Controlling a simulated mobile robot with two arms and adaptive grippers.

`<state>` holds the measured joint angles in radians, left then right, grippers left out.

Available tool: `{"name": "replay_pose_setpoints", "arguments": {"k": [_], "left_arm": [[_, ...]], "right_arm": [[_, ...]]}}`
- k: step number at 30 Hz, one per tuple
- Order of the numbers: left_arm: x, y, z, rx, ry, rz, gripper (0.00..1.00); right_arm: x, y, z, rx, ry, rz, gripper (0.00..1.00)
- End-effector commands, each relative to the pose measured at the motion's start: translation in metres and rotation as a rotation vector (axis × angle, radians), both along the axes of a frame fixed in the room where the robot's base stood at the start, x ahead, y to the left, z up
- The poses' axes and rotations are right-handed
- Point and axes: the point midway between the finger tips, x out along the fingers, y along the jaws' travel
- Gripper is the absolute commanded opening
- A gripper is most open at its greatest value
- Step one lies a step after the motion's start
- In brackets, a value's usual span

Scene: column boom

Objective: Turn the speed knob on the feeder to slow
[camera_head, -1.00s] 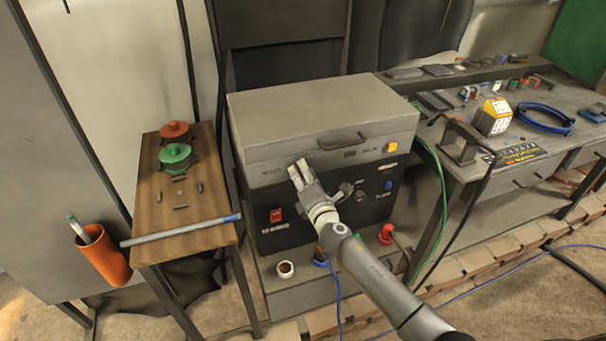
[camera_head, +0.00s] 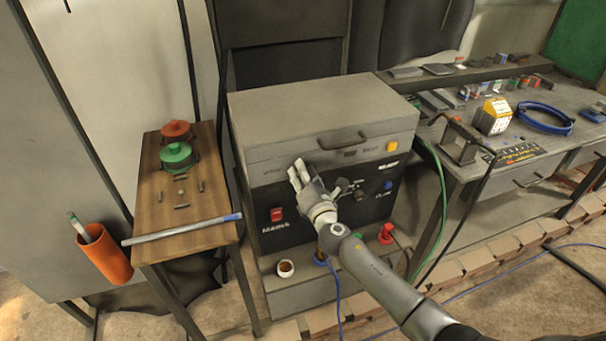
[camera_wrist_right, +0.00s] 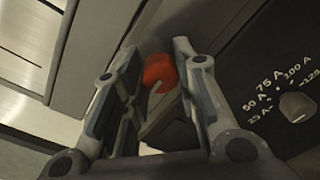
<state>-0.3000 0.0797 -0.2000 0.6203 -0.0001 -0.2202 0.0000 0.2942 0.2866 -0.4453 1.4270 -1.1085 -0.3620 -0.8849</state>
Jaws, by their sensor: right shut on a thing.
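The feeder (camera_head: 320,112) is a grey box with a dark front panel, standing left of the bench. My right gripper (camera_head: 297,174) is at the upper middle of that panel. In the right wrist view, the right gripper (camera_wrist_right: 160,65) has its two fingers on either side of a round red-orange knob (camera_wrist_right: 159,70) and is shut on it. The knob has a short pale pointer mark. The fingers hide its sides, and no slow marking is readable around it. In the head view the gripper hides the knob. My left gripper is not in view.
A grey dial (camera_wrist_right: 297,106) with amp marks sits beside the gripper. A red switch (camera_head: 276,214), a blue knob (camera_head: 388,185) and a yellow button (camera_head: 391,146) are on the machine. A wooden side table (camera_head: 182,218) stands left, a cluttered bench (camera_head: 500,178) right.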

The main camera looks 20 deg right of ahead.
Motion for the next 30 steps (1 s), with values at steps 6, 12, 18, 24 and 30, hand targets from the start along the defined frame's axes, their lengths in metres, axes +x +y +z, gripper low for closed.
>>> {"name": "replay_pose_setpoints", "arguments": {"k": [6, 12, 18, 24, 30], "left_arm": [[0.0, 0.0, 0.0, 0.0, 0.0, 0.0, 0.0], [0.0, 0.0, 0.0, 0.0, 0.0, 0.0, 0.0], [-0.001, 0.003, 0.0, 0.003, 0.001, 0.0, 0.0], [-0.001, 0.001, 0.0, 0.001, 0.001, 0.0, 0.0], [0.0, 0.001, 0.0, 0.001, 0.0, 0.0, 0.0]], "right_arm": [[0.0, 0.0, -0.001, 0.0, 0.002, -0.001, 0.47], [0.0, 0.0, 0.0, 0.001, 0.001, 0.0, 0.5], [-0.003, 0.0, 0.0, 0.001, 0.0, 0.0, 0.5], [-0.026, -0.001, -0.001, 0.001, 0.003, 0.001, 0.5], [-0.067, -0.001, -0.001, 0.001, 0.003, 0.001, 0.5]]}}
